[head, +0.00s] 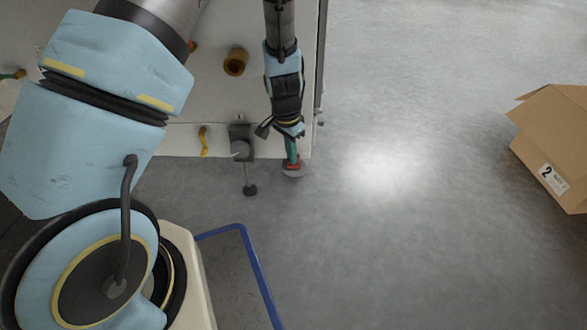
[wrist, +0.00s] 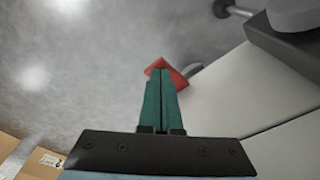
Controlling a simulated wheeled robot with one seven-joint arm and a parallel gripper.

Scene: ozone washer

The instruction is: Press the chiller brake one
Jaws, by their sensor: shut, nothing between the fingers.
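A small red brake tab (head: 293,165) sits low at the front right corner of the white machine, just above a grey round foot or wheel (head: 294,174). My gripper (head: 291,160) points down over it, its green fingers shut together with nothing between them. In the wrist view, the fingertips (wrist: 161,72) overlap the red tab (wrist: 179,77), whose edges show around the tips. I cannot tell whether the fingers touch it or hover just above. The fingers hide the middle of the tab.
The white machine (head: 215,95) fills the upper left, with a dark bracket and levelling foot (head: 250,190) left of my gripper. A brown knob (head: 235,62) sticks out above. A cardboard box (head: 555,140) stands far right. The grey floor between is clear.

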